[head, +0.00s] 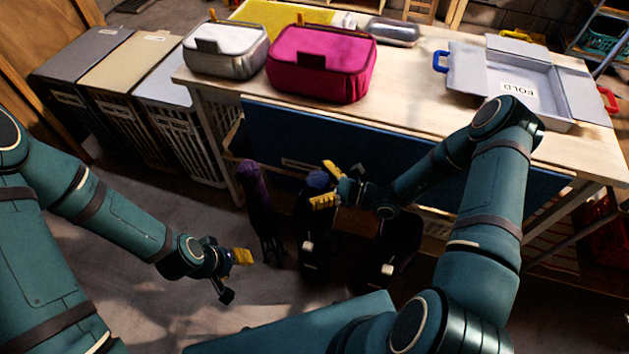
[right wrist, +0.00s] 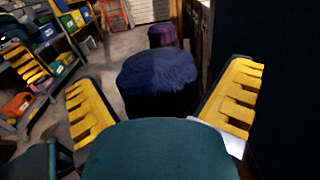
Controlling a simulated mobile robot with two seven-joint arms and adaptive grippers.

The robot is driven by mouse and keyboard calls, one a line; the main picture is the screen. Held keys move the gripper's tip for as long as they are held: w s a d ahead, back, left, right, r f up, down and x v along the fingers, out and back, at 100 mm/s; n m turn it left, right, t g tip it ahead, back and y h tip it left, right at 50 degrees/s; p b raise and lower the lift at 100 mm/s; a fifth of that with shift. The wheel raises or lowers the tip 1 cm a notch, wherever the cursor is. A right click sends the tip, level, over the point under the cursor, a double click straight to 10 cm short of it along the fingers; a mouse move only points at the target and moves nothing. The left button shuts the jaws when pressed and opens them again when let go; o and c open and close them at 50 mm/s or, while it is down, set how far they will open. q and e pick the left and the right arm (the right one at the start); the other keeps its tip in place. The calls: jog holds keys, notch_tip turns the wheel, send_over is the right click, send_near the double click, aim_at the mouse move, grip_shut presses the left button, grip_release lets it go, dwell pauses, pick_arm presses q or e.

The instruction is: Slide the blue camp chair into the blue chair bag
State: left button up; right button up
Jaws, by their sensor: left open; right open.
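A blue rounded top (head: 318,180), which looks like the blue camp chair, stands upright below the bench front. In the right wrist view the blue top (right wrist: 158,72) lies ahead between the yellow fingers. My right gripper (head: 326,185) is open, with its fingers either side of that top; I cannot tell whether they touch it. A dark upright form with a white tag (head: 308,246) is directly below the blue top. Another dark bag-like form (head: 398,240) with a white tag stands to its right. I cannot tell which is the blue chair bag. My left gripper (head: 232,272) is open and empty, low at the left.
A purple folded chair (head: 256,195) stands just left of the blue one. Hampers (head: 130,80) stand at left. Floor around my left gripper is clear.

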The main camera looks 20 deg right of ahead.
jog(key=v, duration=1.1)
jog(key=shift+s+d, duration=0.2)
